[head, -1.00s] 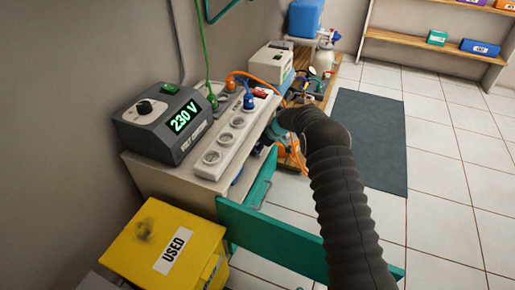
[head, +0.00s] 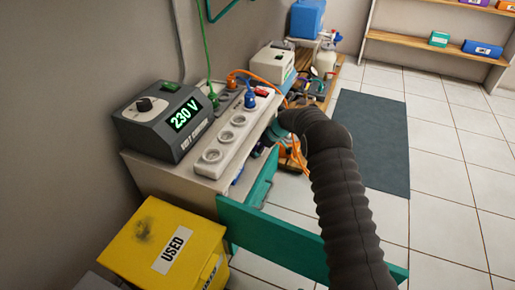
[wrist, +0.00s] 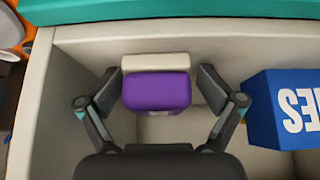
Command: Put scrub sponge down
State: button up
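The scrub sponge (wrist: 156,92), purple with a cream layer along its far side, is in the middle of the wrist view. My gripper (wrist: 158,84) is open, with one finger on each side of the sponge. A clear gap shows at the right finger and a narrow one at the left. The sponge is inside or just above a pale-walled compartment (wrist: 75,38); I cannot tell whether it touches the floor.
A blue box with white letters (wrist: 288,108) is right of the gripper. A teal edge (wrist: 170,8) runs along the compartment's far side. The head view shows a voltage unit (head: 165,120), a power strip (head: 228,140), a yellow USED bin (head: 165,245) and a teal panel (head: 270,240).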

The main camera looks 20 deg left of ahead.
jog(key=shift+d+f, duration=0.3)
jog(key=shift+r+p, duration=0.5)
jog(key=shift+p, duration=0.25)
jog(key=w+p+v, duration=0.1)
jog(key=v, duration=1.1)
jog(key=shift+s+a+r, duration=0.25)
jog(key=shift+s+r, duration=0.2)
jog(key=shift+r, duration=0.1)
jog(key=s+d+r+m+t+h, duration=0.1)
jog(key=s+d+r+m, duration=0.2)
jog(key=s+d+r, duration=0.45)
jog(key=s+d+r+m+t+h, duration=0.15)
jog(key=s+d+r, duration=0.3)
jog(key=r, duration=0.55)
jog(key=s+d+r+m, duration=0.3)
jog(key=s+d+r, duration=0.25)
jog(key=r, duration=0.25)
jog(key=s+d+m+t+h, duration=0.1)
jog(key=s+d+m, duration=0.3)
jog(key=s, duration=1)
jog(key=s+d+m+t+h, duration=0.1)
jog(key=s+d+m+h, duration=0.2)
jog(key=s+d, duration=0.6)
jog(key=s+r+m, duration=0.1)
jog(key=s+m, duration=0.1)
jog(key=s, duration=0.3)
jog(key=shift+s, duration=0.35)
